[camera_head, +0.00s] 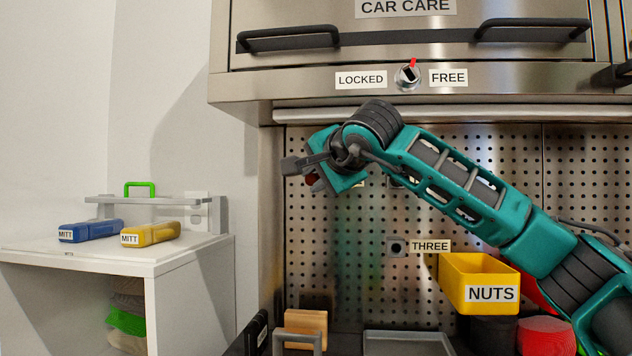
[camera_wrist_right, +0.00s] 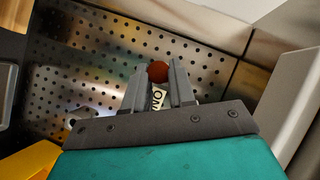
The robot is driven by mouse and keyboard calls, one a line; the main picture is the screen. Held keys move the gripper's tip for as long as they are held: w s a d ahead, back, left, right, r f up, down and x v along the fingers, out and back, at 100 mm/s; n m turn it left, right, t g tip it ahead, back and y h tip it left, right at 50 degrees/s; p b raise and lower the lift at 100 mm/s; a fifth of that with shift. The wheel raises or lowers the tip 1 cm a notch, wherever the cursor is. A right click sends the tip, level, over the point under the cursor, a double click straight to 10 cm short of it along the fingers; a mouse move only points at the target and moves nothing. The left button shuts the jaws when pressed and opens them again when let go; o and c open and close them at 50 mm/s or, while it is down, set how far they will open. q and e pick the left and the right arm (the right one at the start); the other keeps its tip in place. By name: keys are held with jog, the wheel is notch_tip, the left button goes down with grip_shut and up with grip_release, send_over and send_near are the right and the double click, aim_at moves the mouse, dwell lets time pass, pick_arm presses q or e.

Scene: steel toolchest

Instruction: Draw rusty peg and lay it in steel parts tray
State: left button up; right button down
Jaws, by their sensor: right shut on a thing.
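The rusty peg shows as a small red-brown end (camera_head: 312,180) under my right gripper (camera_head: 304,172) in the head view. In the wrist view its round end (camera_wrist_right: 158,71) sits between the two fingertips of the right gripper (camera_wrist_right: 160,80), which is shut on it. Most of the peg's length is hidden; I cannot tell whether it touches the pegboard. The steel parts tray (camera_head: 408,343) is a shallow grey tray at the bottom of the head view, well below the gripper. My left gripper is not in view.
The perforated steel back panel (camera_head: 345,225) has a socket (camera_head: 396,247) labelled THREE. A yellow NUTS bin (camera_head: 480,285) stands right of the tray, a wooden block (camera_head: 306,322) left of it. The cabinet (camera_head: 290,85) overhangs above. A white shelf unit (camera_head: 190,270) is at left.

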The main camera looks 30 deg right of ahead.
jog(key=shift+s+a, duration=0.25)
jog(key=shift+s, duration=0.05)
jog(key=shift+s+a+b, duration=0.2)
jog(key=shift+s+b, duration=0.1)
dwell(0.4)
jog(key=shift+s+a+b, duration=0.35)
jog(key=shift+s+a, duration=0.2)
jog(key=shift+s, duration=0.2)
jog(key=shift+s+a+b, duration=0.35)
jog(key=shift+s+a, duration=0.2)
jog(key=shift+s, duration=0.15)
